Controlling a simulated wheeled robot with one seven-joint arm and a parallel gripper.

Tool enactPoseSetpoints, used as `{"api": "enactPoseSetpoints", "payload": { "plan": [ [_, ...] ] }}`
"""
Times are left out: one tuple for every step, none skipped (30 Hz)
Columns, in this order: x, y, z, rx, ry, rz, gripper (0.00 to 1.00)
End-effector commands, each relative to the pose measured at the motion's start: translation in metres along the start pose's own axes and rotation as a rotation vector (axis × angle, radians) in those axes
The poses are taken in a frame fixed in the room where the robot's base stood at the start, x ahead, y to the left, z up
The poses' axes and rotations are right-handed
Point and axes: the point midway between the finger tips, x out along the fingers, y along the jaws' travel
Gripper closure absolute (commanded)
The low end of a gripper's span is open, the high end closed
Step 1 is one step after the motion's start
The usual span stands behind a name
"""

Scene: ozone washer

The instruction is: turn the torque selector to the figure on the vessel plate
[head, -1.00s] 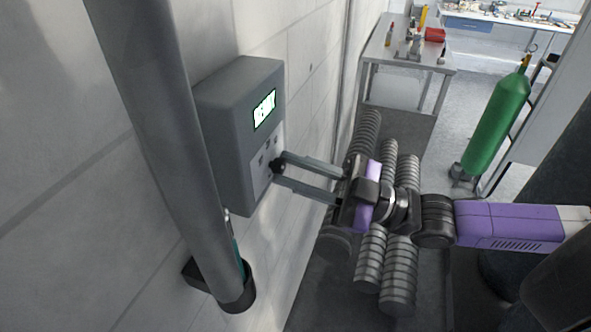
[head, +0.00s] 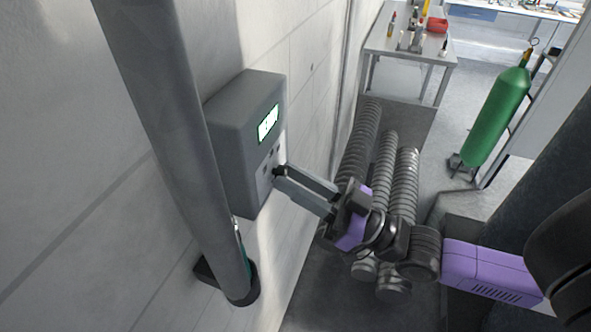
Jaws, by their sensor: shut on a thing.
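A grey control box (head: 228,146) is fixed to the wall left of the middle. Its lit screen (head: 268,124) faces right, and its figure is too small to read. My gripper (head: 279,173) is at the box's lower front face, fingers turned so that they nearly overlap in the picture. It is shut on a small dark knob (head: 276,171), likely the torque selector, mostly hidden by the fingertips. A few small dark buttons (head: 268,154) show just above it. I cannot make out a vessel plate in this view.
Ribbed grey hoses (head: 403,185) lie below my arm. A green gas cylinder (head: 494,115) stands at right, and a metal table (head: 408,50) with tools stands behind.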

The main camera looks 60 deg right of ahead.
Motion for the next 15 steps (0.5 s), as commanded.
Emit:
{"api": "enactPoseSetpoints", "payload": {
  "plan": [
    [0.0006,-0.0003,-0.002,0.031,0.0,0.016,1.0],
    [0.0005,-0.0004,-0.0019,0.047,0.0,0.023,1.0],
    [0.0002,-0.0004,-0.0018,0.069,0.0,0.032,1.0],
    [0.0002,-0.0008,-0.0016,0.084,0.0,0.038,1.0],
    [0.0002,-0.0011,-0.0015,0.099,0.0,0.043,1.0],
    [0.0002,-0.0013,-0.0014,0.116,0.0,0.05,1.0],
    [0.0001,-0.0013,-0.0014,0.127,0.0,0.055,1.0],
    [0.0,-0.0013,-0.0012,0.138,0.0,0.06,1.0],
    [-0.0001,-0.0016,-0.0009,0.152,0.0,0.064,1.0],
    [-0.0001,-0.0019,-0.0006,0.16,-0.001,0.068,1.0],
    [-0.0002,-0.002,-0.0004,0.167,-0.001,0.07,1.0],
    [-0.0003,-0.0021,-0.0002,0.175,-0.002,0.074,1.0],
    [-0.0004,-0.0021,-0.0001,0.181,-0.002,0.076,1.0],
    [-0.0005,-0.002,0.0,0.185,-0.002,0.078,1.0],
    [-0.0006,-0.002,0.0002,0.19,-0.002,0.08,1.0]
  ]
}}
